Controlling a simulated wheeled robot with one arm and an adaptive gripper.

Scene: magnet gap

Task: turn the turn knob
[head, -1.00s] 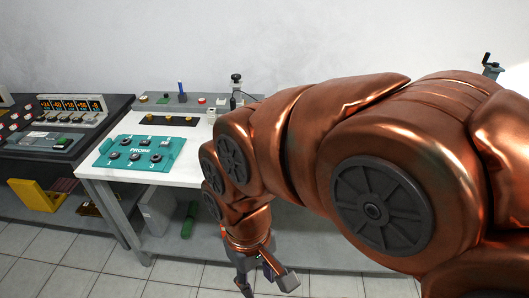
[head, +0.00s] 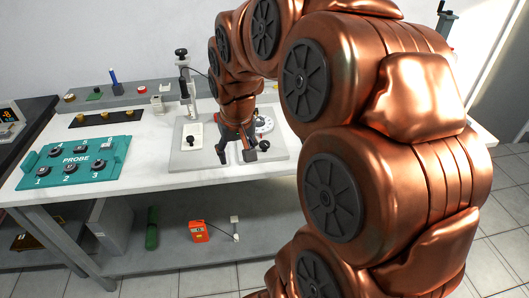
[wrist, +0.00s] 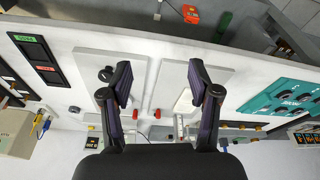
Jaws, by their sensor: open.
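My gripper (head: 237,151) is open and points down over the grey plates on the white bench, with nothing between its fingers. It also shows in the wrist view (wrist: 160,72). A black knob (wrist: 105,74) sits on the left plate in the wrist view, beside the left finger. A black knob (head: 190,141) on a pale rectangle stands left of my gripper in the head view. The teal PROBE panel (head: 119,150) carries several more black knobs at the left. Which one is the turn knob I cannot tell. Whether the fingers touch anything is unclear.
A round white dial (head: 264,125) is right of my gripper, partly hidden by it. A black-topped post (head: 182,75) stands behind the plates. A black strip (head: 99,118) with brass knobs lies behind the PROBE panel. A red box (head: 198,231) is on the lower shelf.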

